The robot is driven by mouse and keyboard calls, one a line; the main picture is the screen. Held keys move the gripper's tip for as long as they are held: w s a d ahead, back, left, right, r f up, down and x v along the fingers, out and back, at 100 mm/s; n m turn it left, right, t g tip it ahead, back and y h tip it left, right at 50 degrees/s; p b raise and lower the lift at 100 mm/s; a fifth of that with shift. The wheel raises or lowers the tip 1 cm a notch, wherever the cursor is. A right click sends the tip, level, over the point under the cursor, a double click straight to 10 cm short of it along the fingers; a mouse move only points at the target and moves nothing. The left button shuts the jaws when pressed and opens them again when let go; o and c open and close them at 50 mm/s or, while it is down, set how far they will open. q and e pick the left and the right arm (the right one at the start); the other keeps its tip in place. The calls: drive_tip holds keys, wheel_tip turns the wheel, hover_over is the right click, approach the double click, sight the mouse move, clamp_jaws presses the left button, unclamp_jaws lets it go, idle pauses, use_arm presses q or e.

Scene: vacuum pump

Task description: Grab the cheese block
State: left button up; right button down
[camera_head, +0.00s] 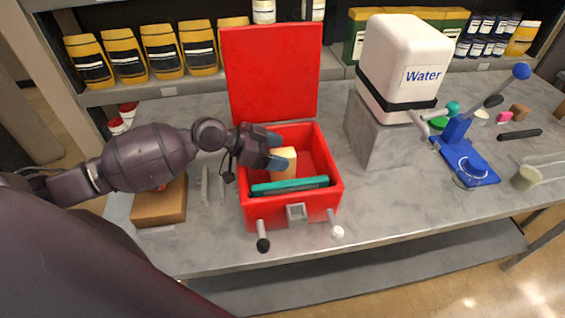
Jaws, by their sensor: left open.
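The pale yellow cheese block (284,164) stands inside the open red box (330,178), behind a teal bar (290,187) that runs across the front of the box. My left gripper (277,152) reaches in from the left over the box's left wall. Its fingertips are right beside the upper left part of the block and hide some of it. The gripper is open. Whether a finger touches the block cannot be told. My right gripper is not in view.
The raised red lid (270,72) stands behind the gripper. A white water tank (400,60) on a grey block is to the right, with a blue lever press (465,160) beyond. A brown wooden block (160,203) lies left, under my arm. The counter's front strip is mostly clear.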

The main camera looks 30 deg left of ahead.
use_arm(q)
drive_tip(key=c, duration=1.2)
